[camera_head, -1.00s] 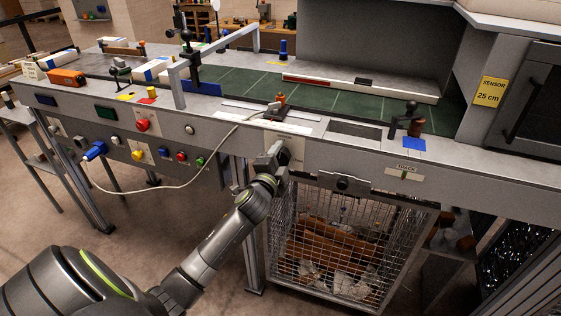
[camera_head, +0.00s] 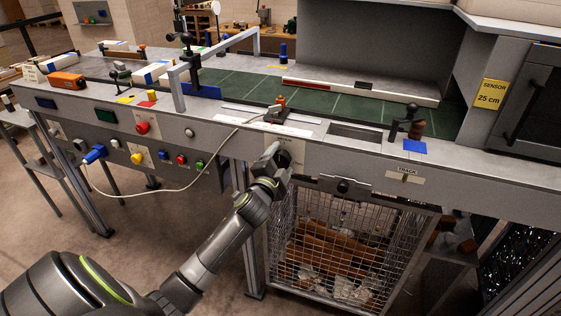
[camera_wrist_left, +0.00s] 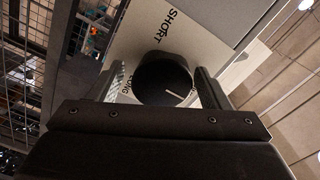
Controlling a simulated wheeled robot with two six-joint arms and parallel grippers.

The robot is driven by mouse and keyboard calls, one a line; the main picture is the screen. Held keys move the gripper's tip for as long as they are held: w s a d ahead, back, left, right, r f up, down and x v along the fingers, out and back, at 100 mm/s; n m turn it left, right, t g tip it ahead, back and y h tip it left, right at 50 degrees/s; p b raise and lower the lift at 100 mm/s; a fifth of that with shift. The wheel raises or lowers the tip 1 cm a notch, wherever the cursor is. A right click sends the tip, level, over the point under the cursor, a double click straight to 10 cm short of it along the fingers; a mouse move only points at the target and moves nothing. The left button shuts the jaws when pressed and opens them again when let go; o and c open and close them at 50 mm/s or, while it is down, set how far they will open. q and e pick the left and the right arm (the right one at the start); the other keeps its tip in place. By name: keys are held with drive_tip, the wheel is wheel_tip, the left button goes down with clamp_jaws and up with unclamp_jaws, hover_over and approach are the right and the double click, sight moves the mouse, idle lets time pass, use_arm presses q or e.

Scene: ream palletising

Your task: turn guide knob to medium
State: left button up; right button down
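The guide knob (camera_wrist_left: 163,82) is a round black dial with a white pointer line, on a pale label plate (camera_wrist_left: 178,35) reading SHORT; another word beside the knob is partly hidden. In the left wrist view the pointer line is toward the lower right of the dial. My left gripper (camera_wrist_left: 160,88) is open, with one finger on each side of the knob and a visible gap on the left side. In the head view my left gripper (camera_head: 272,157) is at the panel on the bench's front face, covering much of it. My right gripper is not in view.
A wire cage bin (camera_head: 345,245) stands below and right of the gripper. A white cable (camera_head: 190,184) loops left of it. Buttons, including a red one (camera_head: 142,128), line the front panel. The TRACK plate (camera_head: 404,176) is to the right.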

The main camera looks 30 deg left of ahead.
use_arm(q)
drive_tip(key=shift+o, duration=0.4)
drive_tip(key=shift+r, duration=0.1)
drive_tip(key=b+v, duration=0.2)
drive_tip(key=v, duration=1.5)
drive_tip(key=shift+s+b, duration=0.2)
drive_tip(key=shift+b, duration=0.15)
wheel_tip(320, 180, down, 18)
drive_tip(key=a+n+g, duration=0.2)
drive_tip(key=g, duration=0.2)
drive_tip(key=s+f+n+g+h, duration=0.15)
drive_tip(key=s+f, duration=0.25)
drive_tip(key=f, duration=0.6)
drive_tip(key=s+f+n+g, duration=0.2)
drive_tip(key=s+f+g, duration=0.1)
drive_tip(key=f, duration=0.7)
drive_tip(key=s+d+f+n+g, duration=0.1)
drive_tip(key=s+f+g, duration=0.1)
drive_tip(key=s+f, duration=0.5)
drive_tip(key=s+d+f+n+g+h, duration=0.1)
drive_tip(key=s+d+f+n+g, duration=0.1)
drive_tip(key=s+f, duration=0.5)
drive_tip(key=s+d+f+n+g+h, duration=0.1)
drive_tip(key=s+f, duration=0.6)
drive_tip(key=s, duration=0.9)
drive_tip(key=d+n+g, duration=0.1)
drive_tip(key=g, duration=0.1)
drive_tip(key=shift+d+g, duration=0.15)
drive_tip(key=shift+g, duration=0.2)
